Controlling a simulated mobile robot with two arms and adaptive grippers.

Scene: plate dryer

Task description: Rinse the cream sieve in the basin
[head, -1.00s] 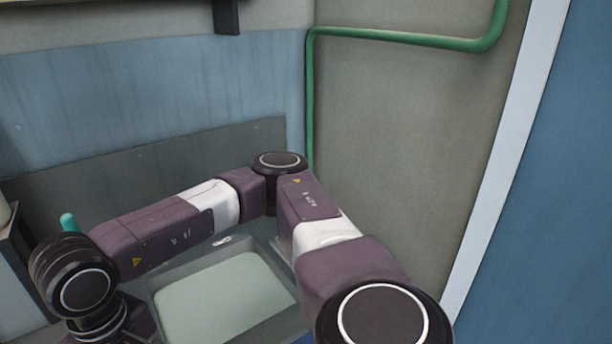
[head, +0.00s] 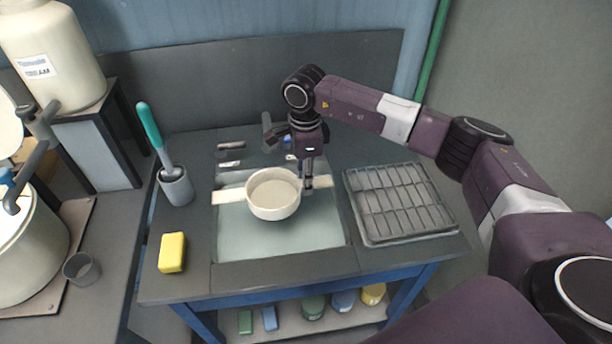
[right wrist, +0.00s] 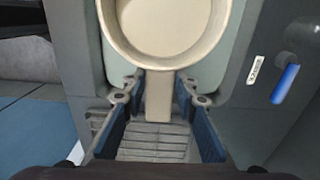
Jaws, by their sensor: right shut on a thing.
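The cream sieve (head: 273,208), a round bowl shape with flat handles on opposite sides, is level over the basin (head: 240,241) filled with pale greenish water. I cannot tell whether its underside touches the water. My right gripper (head: 308,184) is shut on the sieve's right handle. In the right wrist view the handle (right wrist: 159,108) lies between the two fingers of my right gripper (right wrist: 161,98), with the sieve's bowl (right wrist: 168,25) beyond them. My left gripper is not in view.
A grey ribbed drying tray (head: 364,221) lies right of the basin. Left of it are a yellow sponge (head: 172,252) and a grey cup (head: 177,189) holding a teal-handled brush (head: 149,126). A cream-coloured canister (head: 62,85) stands at the far left. Small tubs sit on the shelf below.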

